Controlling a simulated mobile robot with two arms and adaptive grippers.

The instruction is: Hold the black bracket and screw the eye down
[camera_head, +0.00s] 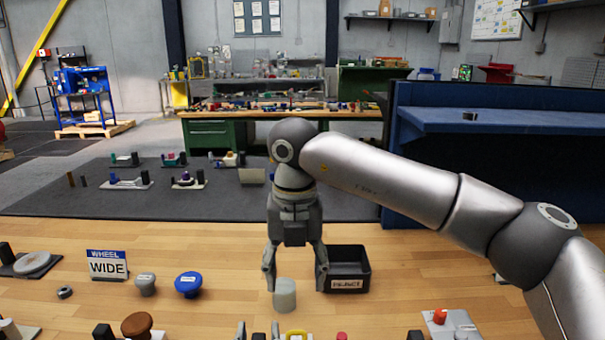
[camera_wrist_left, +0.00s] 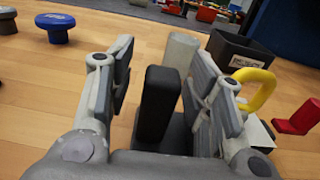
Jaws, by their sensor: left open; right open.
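The black bracket (camera_wrist_left: 158,100) stands upright between the fingers of my left gripper (camera_wrist_left: 162,98) in the left wrist view. Those fingers are open, with a visible gap on the bracket's left side. In the head view my left gripper (camera_head: 259,332) is at the bottom edge, mostly cut off. The yellow eye (camera_head: 297,334) is just to its right, and shows in the left wrist view (camera_wrist_left: 256,88) beyond the right finger. My right gripper (camera_head: 295,282) is open, pointing down, its fingers apart on either side of a grey cylinder (camera_head: 285,295) in the head view.
A black reject bin (camera_head: 347,286) stands right of the cylinder. A red part (camera_wrist_left: 298,117) is right of the eye. Blue (camera_head: 188,284) and grey (camera_head: 145,284) knobs and a wheel sign (camera_head: 107,265) are to the left. Bare wood lies between them and the cylinder.

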